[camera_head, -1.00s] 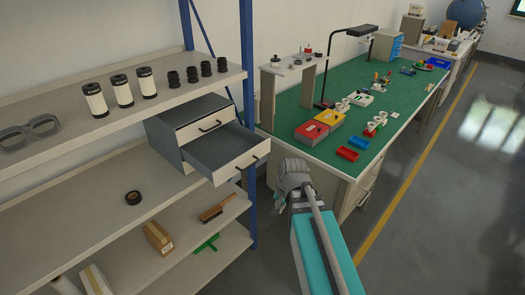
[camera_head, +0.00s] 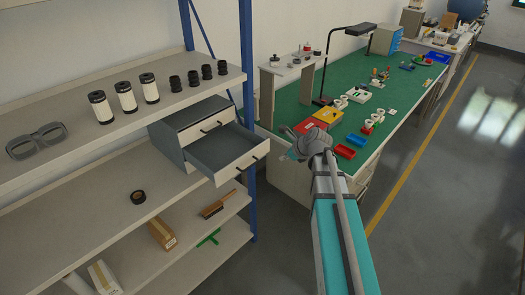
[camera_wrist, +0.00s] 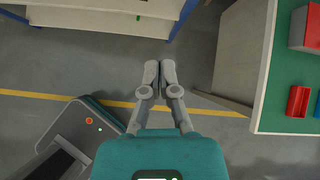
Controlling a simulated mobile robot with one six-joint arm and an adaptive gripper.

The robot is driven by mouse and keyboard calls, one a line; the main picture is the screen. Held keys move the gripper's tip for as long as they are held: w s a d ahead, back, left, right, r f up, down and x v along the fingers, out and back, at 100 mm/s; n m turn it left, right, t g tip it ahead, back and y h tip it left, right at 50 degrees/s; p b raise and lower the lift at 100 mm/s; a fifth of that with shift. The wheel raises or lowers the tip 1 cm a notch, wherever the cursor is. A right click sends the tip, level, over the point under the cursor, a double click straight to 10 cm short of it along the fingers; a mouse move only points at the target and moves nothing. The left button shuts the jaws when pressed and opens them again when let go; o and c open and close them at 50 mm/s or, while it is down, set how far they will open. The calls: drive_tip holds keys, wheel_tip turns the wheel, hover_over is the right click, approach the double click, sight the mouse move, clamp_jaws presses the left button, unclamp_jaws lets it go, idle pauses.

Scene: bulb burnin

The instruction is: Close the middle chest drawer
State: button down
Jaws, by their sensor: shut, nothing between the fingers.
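The grey chest (camera_head: 168,143) stands on the middle shelf board of the rack. Its top drawer (camera_head: 207,127) is shut. The drawer below it, with a pale front (camera_head: 243,165) and dark handle, is pulled far out and looks empty. Anything lower on the chest is hidden behind it. My gripper (camera_head: 287,156) is to the right of the open drawer front, apart from it, near the end of the green workbench. In the wrist view the fingers (camera_wrist: 159,68) are together with nothing between them, over the grey floor. The chest is not seen in that view.
A blue rack post (camera_head: 247,90) rises beside the open drawer. Filters and black parts stand on the upper shelf. The floor to the right is clear.

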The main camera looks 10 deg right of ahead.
drive_tip(key=shift+w+d+r+m, duration=0.5)
drive_tip(key=shift+w+r+m, duration=0.15)
drive_tip(key=shift+m, duration=0.45)
drive_tip(key=shift+f, duration=0.1)
drive_tip(key=b, duration=0.7)
approach(260, 155)
drive_tip(key=x, duration=0.6)
drive_tip(key=shift+a+f, duration=0.1)
drive_tip(key=shift+f, duration=0.05)
drive_tip(key=shift+a, duration=0.1)
